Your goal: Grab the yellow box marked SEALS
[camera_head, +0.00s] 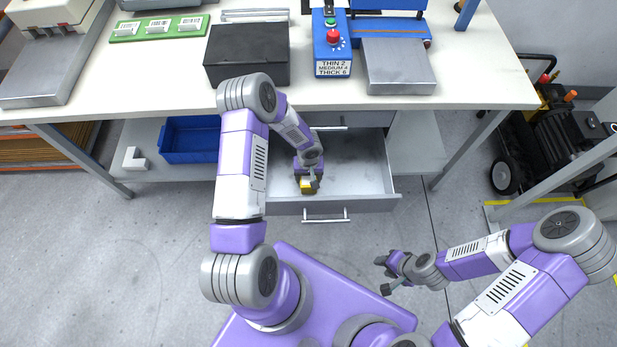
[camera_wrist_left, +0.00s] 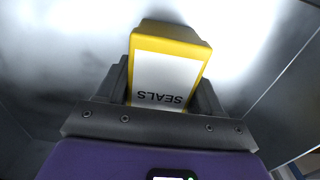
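The yellow box marked SEALS (camera_head: 307,184) is in the open drawer (camera_head: 352,165) under the workbench, mostly hidden by my left gripper in the head view. In the left wrist view the box (camera_wrist_left: 172,60) shows a yellow rim and a white label, with the word SEALS upside down. My left gripper (camera_wrist_left: 162,88) has one finger along each side of the box, with no clear gap, and looks shut on it. The box appears low in the drawer; whether it touches the floor is hidden. My right gripper (camera_head: 383,274) is empty, with its fingers apart, above the floor.
The drawer walls surround my left gripper, with bare drawer floor to the right. The workbench top (camera_head: 170,83) overhangs behind, carrying a black box (camera_head: 247,55) and a blue control box (camera_head: 331,45). A blue bin (camera_head: 190,140) sits on the lower shelf to the left.

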